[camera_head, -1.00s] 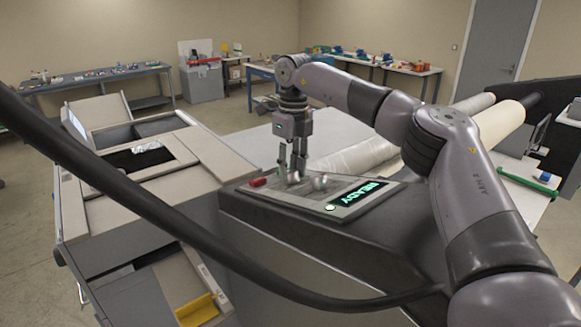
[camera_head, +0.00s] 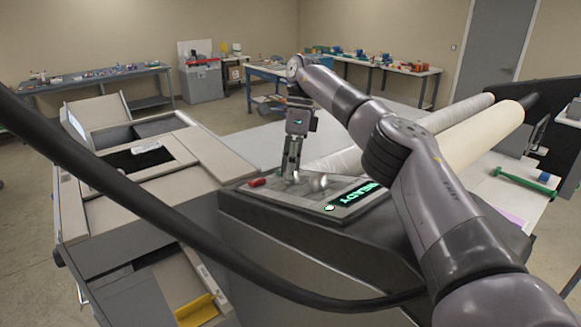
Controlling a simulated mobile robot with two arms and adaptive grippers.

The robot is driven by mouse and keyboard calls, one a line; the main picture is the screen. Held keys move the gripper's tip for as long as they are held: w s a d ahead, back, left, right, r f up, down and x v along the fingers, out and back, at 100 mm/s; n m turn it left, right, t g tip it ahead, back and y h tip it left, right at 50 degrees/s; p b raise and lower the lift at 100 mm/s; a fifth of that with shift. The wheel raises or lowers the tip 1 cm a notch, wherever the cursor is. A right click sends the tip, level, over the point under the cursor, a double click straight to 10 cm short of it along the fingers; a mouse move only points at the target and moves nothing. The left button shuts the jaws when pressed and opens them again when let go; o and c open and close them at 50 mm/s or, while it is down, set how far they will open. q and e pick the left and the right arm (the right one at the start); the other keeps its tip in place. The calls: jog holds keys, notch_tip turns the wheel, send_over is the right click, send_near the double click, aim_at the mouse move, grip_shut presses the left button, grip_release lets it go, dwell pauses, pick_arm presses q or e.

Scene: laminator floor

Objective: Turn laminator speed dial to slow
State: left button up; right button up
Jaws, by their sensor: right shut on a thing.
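The laminator's control panel (camera_head: 305,197) sits on top of the dark machine body in the middle of the view. It carries a red control (camera_head: 257,183) at the left, silver knobs near the middle and a lit green READY display (camera_head: 358,193) at the right. My right gripper (camera_head: 291,176) points down at the panel and is shut on a silver dial at the panel's middle, which its fingers partly hide. A second silver knob (camera_head: 318,184) stands just right of the fingers. The dial's marks are too small to read. My left gripper is not in view.
A black cable crosses the foreground. A beige cabinet (camera_head: 205,155) with open compartments stands left. Large film rolls (camera_head: 470,137) lie behind the panel at the right. A green-handled tool (camera_head: 525,182) rests on the white side table. Workbenches line the back wall.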

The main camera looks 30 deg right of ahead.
jog(key=shift+n, duration=0.4)
jog(key=o, duration=1.1)
jog(key=shift+o, duration=0.2)
jog(key=shift+m, duration=0.3)
